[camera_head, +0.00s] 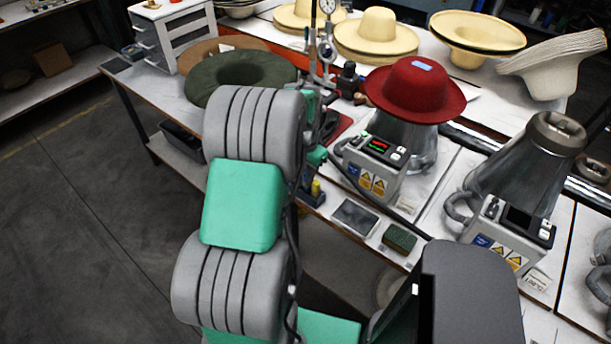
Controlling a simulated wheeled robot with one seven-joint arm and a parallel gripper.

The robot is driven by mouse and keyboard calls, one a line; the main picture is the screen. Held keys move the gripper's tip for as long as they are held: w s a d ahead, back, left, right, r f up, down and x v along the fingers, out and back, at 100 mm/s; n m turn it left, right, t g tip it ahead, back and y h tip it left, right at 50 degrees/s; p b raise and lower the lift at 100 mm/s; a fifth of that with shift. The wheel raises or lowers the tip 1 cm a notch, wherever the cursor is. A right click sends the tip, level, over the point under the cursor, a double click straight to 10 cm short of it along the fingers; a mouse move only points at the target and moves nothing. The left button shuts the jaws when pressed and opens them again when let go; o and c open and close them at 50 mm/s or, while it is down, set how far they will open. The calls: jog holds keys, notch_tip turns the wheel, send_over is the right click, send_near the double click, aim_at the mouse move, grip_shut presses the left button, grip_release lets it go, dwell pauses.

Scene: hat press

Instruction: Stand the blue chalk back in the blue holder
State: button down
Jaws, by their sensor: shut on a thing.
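My arm, in grey and green links, fills the middle of the head view. My gripper is not visible; the arm's links hide that part of the table. A small blue block (312,197), perhaps the holder, shows just right of the arm near the table's front edge. A short yellow piece (316,187) stands up at it. The arm covers its left side. I cannot make out the blue chalk. A flat light-blue patch (422,65) lies on the red hat's crown, and I cannot tell what it is.
The red hat (415,92) sits on a press (376,165); a second press (515,215) stands right. A dark pad (355,217) and a green block (399,238) lie in front. A green hat brim (238,74), straw hats (376,35) and a gauge stand (325,45) are behind.

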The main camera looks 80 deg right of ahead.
jog(key=c, duration=1.3)
grip_release()
jog(key=shift+o, duration=0.2)
jog(key=shift+r+p, duration=2.4)
jog(key=shift+r, duration=1.35)
